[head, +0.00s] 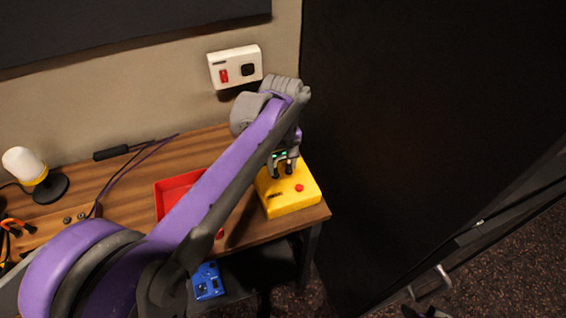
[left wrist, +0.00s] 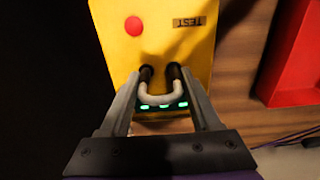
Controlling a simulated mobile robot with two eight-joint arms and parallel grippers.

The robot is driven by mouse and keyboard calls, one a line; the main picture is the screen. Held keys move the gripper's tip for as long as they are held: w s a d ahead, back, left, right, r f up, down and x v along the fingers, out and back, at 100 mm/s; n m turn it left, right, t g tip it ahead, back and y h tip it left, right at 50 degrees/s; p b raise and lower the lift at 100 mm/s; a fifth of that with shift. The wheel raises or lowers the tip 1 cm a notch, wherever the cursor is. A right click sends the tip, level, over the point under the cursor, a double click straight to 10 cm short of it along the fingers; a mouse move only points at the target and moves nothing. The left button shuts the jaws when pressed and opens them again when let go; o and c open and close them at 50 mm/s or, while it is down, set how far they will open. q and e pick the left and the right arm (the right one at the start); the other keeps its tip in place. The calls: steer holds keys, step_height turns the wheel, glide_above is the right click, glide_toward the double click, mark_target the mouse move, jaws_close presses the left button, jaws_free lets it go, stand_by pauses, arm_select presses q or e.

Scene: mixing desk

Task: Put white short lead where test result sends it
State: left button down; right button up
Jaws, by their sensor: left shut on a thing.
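The yellow test box (head: 300,203) sits at the right end of the wooden desk, with a red button and a TEST label. In the left wrist view the box (left wrist: 160,40) shows the white short lead (left wrist: 160,99), a U-shaped loop with two black plug ends that appear seated in the box. My left gripper (left wrist: 160,80) is shut on the lead, with one finger on each side; it also shows over the box in the head view (head: 284,168). My right gripper is not in view.
A red tray (head: 172,186) lies left of the box, partly hidden by my arm. A blue box (head: 208,281) is below the desk front. A white wall box (head: 235,67) with a red switch is behind. A lamp (head: 32,172) stands far left. A dark panel rises at right.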

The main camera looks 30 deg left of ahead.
mark_target(282, 156)
arm_select(q)
steer(key=shift+r+p, duration=1.8)
steer(key=shift+r, duration=1)
